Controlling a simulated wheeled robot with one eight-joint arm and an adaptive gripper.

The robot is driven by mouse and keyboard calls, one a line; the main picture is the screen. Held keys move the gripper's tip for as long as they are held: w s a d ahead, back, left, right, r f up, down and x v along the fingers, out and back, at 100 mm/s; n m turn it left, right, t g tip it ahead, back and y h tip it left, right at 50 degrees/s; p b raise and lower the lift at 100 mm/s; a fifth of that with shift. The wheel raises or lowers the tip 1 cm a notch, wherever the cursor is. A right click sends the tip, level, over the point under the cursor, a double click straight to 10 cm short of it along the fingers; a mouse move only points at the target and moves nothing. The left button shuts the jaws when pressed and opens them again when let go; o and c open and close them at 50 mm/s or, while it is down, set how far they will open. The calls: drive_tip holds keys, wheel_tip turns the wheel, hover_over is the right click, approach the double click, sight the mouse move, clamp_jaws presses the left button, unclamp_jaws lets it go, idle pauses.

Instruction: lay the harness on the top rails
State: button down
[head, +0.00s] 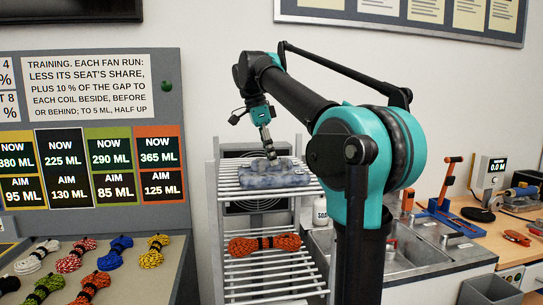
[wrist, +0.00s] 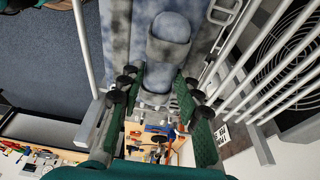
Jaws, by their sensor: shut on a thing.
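The harness (head: 262,180) is a mottled blue-grey bundle with a raised lump on top. In the head view it lies flat at the level of the top rails (head: 312,186) of a white wire rack. I cannot tell whether its full weight is on them. My gripper (head: 270,152) points down from above and is shut on the raised part of the harness. In the wrist view the harness (wrist: 120,30) fills the upper middle, with its rounded raised part between my green finger pads (wrist: 158,92). The underside of the harness is hidden.
An orange-and-black rope coil (head: 264,244) lies on the lower shelf. A dark fan (head: 243,152) stands behind the rack. A sink (head: 420,250) and a wooden bench (head: 500,225) with tools are at the right. Several coloured coils lie on the grey board (head: 135,280) at the left.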

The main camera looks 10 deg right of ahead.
drive_tip(key=shift+f, duration=0.1)
drive_tip(key=c, duration=1.1)
unclamp_jaws()
drive_tip(key=shift+o, duration=0.2)
drive_tip(key=v, duration=1.2)
